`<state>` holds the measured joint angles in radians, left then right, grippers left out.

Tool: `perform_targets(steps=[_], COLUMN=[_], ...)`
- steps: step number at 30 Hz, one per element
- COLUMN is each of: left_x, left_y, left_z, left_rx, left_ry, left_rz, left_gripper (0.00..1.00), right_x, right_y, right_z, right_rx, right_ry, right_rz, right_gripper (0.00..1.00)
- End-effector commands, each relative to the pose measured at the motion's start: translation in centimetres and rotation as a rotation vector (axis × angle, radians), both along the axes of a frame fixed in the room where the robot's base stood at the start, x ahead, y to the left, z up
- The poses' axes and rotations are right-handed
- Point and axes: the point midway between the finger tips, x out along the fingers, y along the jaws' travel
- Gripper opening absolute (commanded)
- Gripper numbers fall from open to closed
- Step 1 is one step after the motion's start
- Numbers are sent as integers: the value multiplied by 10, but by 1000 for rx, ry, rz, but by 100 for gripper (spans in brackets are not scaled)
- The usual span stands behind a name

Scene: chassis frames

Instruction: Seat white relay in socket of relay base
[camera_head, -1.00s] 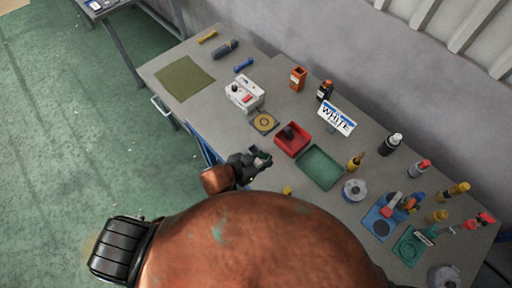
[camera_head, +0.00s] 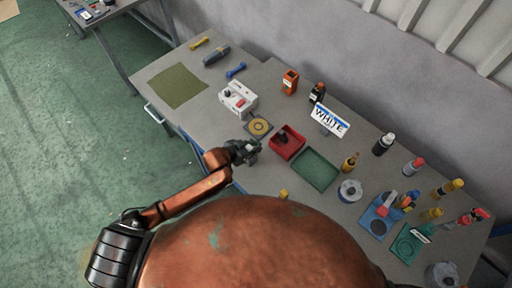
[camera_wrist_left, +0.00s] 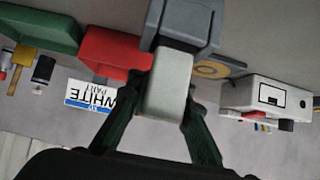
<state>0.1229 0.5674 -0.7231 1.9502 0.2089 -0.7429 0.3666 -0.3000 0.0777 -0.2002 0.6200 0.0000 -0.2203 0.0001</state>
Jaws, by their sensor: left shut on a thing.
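My left gripper (camera_head: 246,151) is over the near edge of the workbench, beside the red tray. In the left wrist view its two dark green fingers are shut on a pale block, the white relay (camera_wrist_left: 168,84). Just beyond the relay in that view is a dark grey block with raised sides (camera_wrist_left: 182,26), which looks like the relay base. The relay overlaps it in the picture, so I cannot tell whether they touch, and its socket is hidden. The gripper hides this spot in the head view. My right gripper is not in view.
A red tray (camera_head: 299,147) with a dark item, a green tray (camera_head: 316,169), a ringed mat (camera_head: 259,126) and a white box (camera_head: 237,99) lie close by. A "WHITE" sign (camera_head: 328,121) stands behind. Bottles and tools crowd the right end.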

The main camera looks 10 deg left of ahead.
Motion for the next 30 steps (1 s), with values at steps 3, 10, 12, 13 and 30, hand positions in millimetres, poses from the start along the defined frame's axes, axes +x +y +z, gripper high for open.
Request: perform_targets(steps=[3,10,12,13,30], left_x=[-1,-1,-1,-1,-1], left_y=[-1,-1,-1,-1,-1], left_z=[-15,-19,-19,-19,-20], left_rx=[-1,0,0,0,0], left_ry=[2,1,1,1,1], left_rz=[0,-1,-1,-1,-1], left_gripper=[0,0,0,0,37], right_x=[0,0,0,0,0], right_y=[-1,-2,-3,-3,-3], right_z=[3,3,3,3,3], right_rx=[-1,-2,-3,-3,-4], right_ry=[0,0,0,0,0], right_rz=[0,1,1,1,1], right_gripper=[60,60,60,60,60])
